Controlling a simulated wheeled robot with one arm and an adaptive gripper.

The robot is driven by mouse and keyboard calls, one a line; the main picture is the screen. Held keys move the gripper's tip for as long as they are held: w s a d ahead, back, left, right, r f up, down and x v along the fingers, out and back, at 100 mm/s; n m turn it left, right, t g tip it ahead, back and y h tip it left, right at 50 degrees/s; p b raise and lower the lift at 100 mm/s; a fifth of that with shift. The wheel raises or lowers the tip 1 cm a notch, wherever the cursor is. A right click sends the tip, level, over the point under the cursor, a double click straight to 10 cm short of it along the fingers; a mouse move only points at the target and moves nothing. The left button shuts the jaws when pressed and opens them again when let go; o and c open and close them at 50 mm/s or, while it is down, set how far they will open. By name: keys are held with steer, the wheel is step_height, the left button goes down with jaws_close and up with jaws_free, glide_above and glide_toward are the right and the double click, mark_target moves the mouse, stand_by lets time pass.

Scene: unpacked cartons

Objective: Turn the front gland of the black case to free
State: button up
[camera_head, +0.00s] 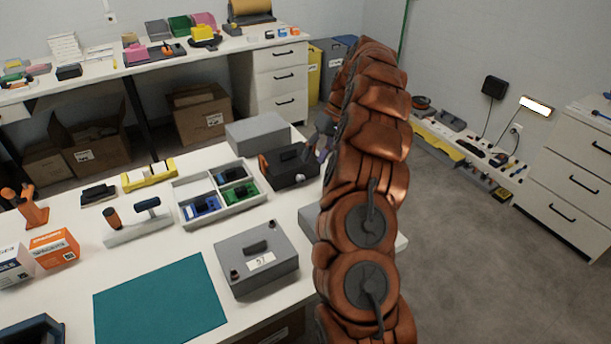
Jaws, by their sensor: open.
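The black case (290,170) stands on the white table, behind the grey labelled box and to the right of the divided tray. A dark raised part shows on its top and a small orange-brown part at its left end. Its right end is close to my arm and partly hidden. I cannot make out the front gland or which way it is turned. My gripper (319,146) is at the right end of the black case, mostly hidden behind my copper-coloured arm. It is open, and I cannot tell whether it touches the case.
A grey box (258,270) with a "57" label stands in front. A divided tray (182,191) holds blue and green items. A plain grey box (257,131) stands behind the case. A teal mat (160,298) lies bare at front left. Another grey object is partly behind my arm.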

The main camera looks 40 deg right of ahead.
mark_target(305, 175)
steer(key=shift+p+x, duration=0.6)
steer(key=shift+x, duration=3)
